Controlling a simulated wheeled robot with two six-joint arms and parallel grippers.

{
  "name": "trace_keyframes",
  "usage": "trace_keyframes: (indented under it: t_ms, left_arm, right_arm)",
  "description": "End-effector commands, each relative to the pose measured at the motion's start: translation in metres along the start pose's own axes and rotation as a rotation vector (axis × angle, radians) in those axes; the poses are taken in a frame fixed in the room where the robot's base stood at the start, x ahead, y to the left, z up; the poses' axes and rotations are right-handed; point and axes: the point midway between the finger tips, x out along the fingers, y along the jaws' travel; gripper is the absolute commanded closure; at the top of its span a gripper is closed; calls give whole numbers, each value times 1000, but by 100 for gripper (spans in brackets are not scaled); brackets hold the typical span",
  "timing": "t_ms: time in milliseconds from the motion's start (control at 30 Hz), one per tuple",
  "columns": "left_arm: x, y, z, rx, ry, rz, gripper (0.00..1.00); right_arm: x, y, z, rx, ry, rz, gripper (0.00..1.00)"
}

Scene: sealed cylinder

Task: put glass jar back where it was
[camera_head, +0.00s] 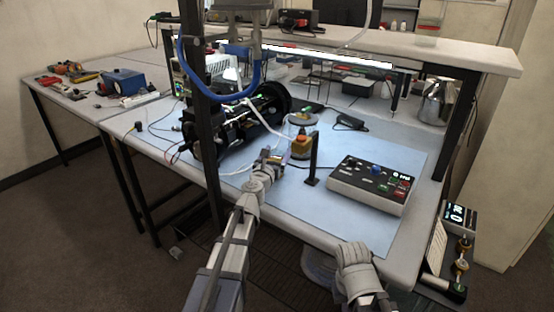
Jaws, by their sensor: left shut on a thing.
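My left gripper (279,157) reaches over the near part of the blue mat (330,222). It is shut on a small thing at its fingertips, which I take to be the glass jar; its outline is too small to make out. Just right of the fingertips is an orange-yellow block (301,147), with a round disc-topped piece (301,119) behind it. I cannot tell if the held thing touches the block. My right gripper (354,254) is low at the table's front edge, and its fingers cannot be made out.
A dark upright post (313,160) stands right of the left gripper. A black cylindrical machine (222,128) with cables is to its left. A control box (368,185) sits on the right. A dark frame post (202,120) rises at the left. The mat's front is clear.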

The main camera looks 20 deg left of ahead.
Motion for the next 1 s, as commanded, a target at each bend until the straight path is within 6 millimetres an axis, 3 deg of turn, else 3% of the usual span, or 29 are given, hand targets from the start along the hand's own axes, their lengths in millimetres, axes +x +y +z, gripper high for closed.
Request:
trace_keyframes:
  t_ms: [333,367,500,900,1000]
  left_arm:
    - [0,0,-4,0,0,0,87]
    - [0,0,-2,0,0,0,16]
    - [0,0,-1,0,0,0,0]
    - [0,0,4,0,0,0,0]
    - [-11,0,2,0,0,0,0]
  right_arm:
    - [4,0,0,0,0,0,100]
    - [2,0,0,0,0,0,100]
    - [1,0,0,0,0,0,100]
    - [-4,0,0,0,0,0,100]
    - [-2,0,0,0,0,0,100]
